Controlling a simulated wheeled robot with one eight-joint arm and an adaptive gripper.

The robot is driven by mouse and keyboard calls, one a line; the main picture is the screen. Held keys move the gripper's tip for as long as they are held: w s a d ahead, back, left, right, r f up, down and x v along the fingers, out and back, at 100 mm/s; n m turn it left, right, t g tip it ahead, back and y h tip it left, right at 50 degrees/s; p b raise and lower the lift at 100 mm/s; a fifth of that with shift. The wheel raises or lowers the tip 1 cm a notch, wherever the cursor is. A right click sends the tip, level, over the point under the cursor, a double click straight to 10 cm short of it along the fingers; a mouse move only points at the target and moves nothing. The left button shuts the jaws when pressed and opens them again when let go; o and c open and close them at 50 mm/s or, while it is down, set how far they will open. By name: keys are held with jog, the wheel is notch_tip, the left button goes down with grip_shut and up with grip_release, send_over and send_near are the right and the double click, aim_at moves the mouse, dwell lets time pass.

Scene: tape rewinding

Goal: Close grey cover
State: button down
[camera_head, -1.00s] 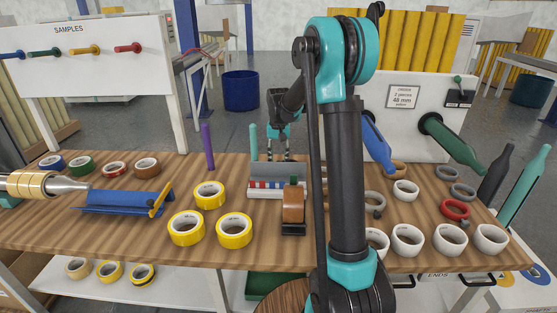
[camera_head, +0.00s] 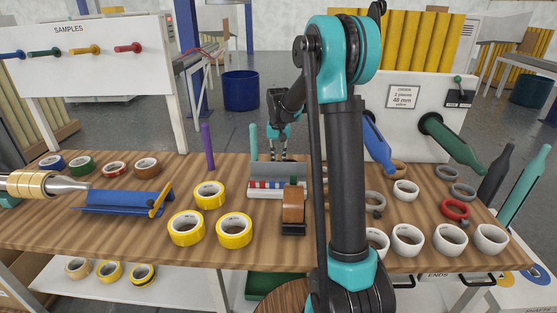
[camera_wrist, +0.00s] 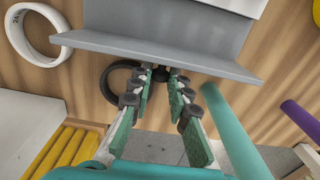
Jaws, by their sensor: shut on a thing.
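The grey cover (camera_head: 268,172) stands raised at the back of a white and grey box on the table, and the box's red, blue and white contents show in front of it. In the wrist view the cover (camera_wrist: 160,52) is a grey plate with a long front edge. My gripper (camera_head: 279,157) is behind the cover in the head view. In the wrist view my gripper (camera_wrist: 166,78) has its green-padded fingers reaching to a small dark knob (camera_wrist: 161,73) at the cover's edge, and it is shut on this knob. The fingertips partly hide the knob.
Yellow rolls (camera_head: 234,230) lie to the left, white rolls (camera_head: 450,238) to the right. A teal post (camera_head: 253,142) and a purple post (camera_head: 207,147) stand left of my gripper.

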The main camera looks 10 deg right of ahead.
jog(key=s+t, duration=0.1)
jog(key=s+r+t, duration=0.1)
jog(key=t, duration=0.1)
jog(key=s+r+t+h, duration=0.1)
jog(key=shift+s+a+r+t, duration=0.25)
jog(key=shift+s+a+t, duration=0.05)
jog(key=shift+a, duration=0.1)
jog(key=shift+s+a+r+t+h, duration=0.15)
jog(key=shift+s+r+t, duration=0.1)
jog(key=shift+s+t, duration=0.65)
jog(key=shift+s+a+r+t+h, duration=0.15)
jog(key=shift+s+r+t, duration=0.1)
jog(key=shift+s+t, duration=0.65)
jog(key=shift+w, duration=0.1)
jog(key=c, duration=1.4)
grip_release()
jog(key=shift+c, duration=0.2)
jog(key=v, duration=1.2)
jog(key=shift+f, duration=0.15)
jog(key=shift+a, duration=0.1)
